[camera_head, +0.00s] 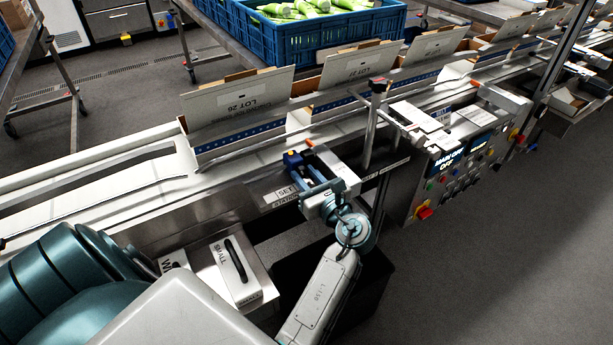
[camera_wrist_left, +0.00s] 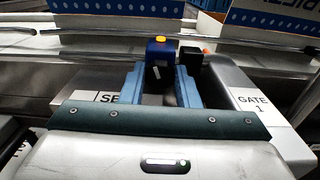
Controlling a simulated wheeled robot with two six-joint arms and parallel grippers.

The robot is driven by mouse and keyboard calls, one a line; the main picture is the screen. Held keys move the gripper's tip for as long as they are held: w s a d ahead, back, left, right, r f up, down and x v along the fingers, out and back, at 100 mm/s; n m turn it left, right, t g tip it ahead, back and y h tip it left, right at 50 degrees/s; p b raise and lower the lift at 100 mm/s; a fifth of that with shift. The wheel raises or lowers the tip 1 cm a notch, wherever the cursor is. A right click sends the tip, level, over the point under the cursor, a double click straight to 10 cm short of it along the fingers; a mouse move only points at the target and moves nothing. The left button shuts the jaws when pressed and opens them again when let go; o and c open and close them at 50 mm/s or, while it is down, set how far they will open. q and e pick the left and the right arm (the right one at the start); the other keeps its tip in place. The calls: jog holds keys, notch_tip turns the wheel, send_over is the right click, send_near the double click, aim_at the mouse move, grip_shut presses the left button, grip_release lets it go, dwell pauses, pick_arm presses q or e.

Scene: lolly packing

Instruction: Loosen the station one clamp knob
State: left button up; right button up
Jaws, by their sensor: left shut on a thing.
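The clamp knob, a blue block with a yellow top, stands at the station rail in the head view (camera_head: 292,160). It also shows in the left wrist view (camera_wrist_left: 160,58), upright between my two blue fingers. My left gripper (camera_head: 303,167) is shut on this knob; its fingers lie on either side of it in the left wrist view (camera_wrist_left: 160,75). A label that begins with "SET" (camera_head: 284,193) is beside the gripper, partly covered by it. My right gripper is not in view.
Open cartons marked LOT 26 (camera_head: 245,103) and LOT 21 (camera_head: 350,72) stand on the conveyor behind the knob. A post with a dark top (camera_head: 371,130) rises right of my gripper. A control panel (camera_head: 455,170) is farther right. A white box (camera_head: 237,272) sits below the rail.

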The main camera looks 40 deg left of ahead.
pick_arm(q)
jog(key=shift+n, duration=2.1)
jog(key=shift+s+f+n, duration=0.1)
jog(key=shift+n, duration=1.3)
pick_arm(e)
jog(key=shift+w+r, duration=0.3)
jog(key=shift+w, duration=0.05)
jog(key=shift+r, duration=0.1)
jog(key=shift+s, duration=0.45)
